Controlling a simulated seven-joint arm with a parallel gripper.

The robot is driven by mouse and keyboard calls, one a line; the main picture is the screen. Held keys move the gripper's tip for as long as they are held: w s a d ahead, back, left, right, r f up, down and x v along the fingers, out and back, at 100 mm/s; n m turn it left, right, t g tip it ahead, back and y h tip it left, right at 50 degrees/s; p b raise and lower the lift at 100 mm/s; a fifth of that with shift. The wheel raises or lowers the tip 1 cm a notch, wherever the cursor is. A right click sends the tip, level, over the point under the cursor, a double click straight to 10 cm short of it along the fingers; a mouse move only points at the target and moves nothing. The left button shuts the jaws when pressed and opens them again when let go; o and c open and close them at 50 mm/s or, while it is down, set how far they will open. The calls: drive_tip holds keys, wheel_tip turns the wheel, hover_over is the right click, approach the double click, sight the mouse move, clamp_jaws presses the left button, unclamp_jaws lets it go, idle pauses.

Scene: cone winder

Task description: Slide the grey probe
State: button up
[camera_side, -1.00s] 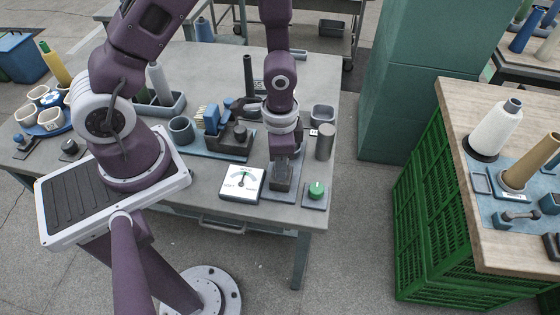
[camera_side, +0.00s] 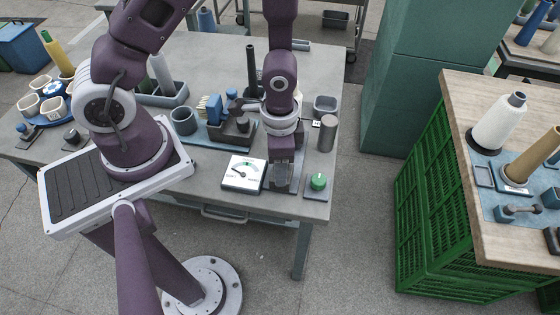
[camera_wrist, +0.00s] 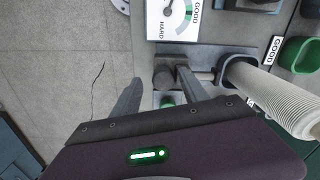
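The grey probe (camera_wrist: 165,73) shows in the wrist view as a dark grey block. A short rod runs right from it toward a dark ring at the end of a pale ribbed cone (camera_wrist: 275,92). My gripper (camera_wrist: 156,82) is open, its fingers on either side of the probe. A gap shows beside the left finger; I cannot tell whether the right finger touches it. In the side view my gripper (camera_side: 281,183) points down just right of a white dial gauge (camera_side: 244,173), and hides most of the probe. The dial (camera_wrist: 172,17) also shows in the wrist view.
A green knob (camera_side: 318,181) stands just right of my gripper. A grey cylinder (camera_side: 327,134) and a small bin (camera_side: 325,106) are behind it. A blue-and-dark fixture (camera_side: 225,125) and a cup (camera_side: 184,121) stand to the left. The table's front edge is close.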

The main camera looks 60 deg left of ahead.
drive_tip(key=shift+r, duration=3.65)
drive_tip(key=a+r+n+t, duration=0.2)
drive_tip(key=a+r+n, duration=0.15)
drive_tip(key=r, duration=0.75)
drive_tip(key=s+a+r+n+t, duration=0.1)
drive_tip(key=s+r+n+t, duration=0.1)
drive_tip(key=s+r, duration=0.7)
drive_tip(key=shift+s+r+t, duration=0.35)
drive_tip(key=shift+r+t, duration=0.45)
drive_tip(key=shift+r, duration=0.05)
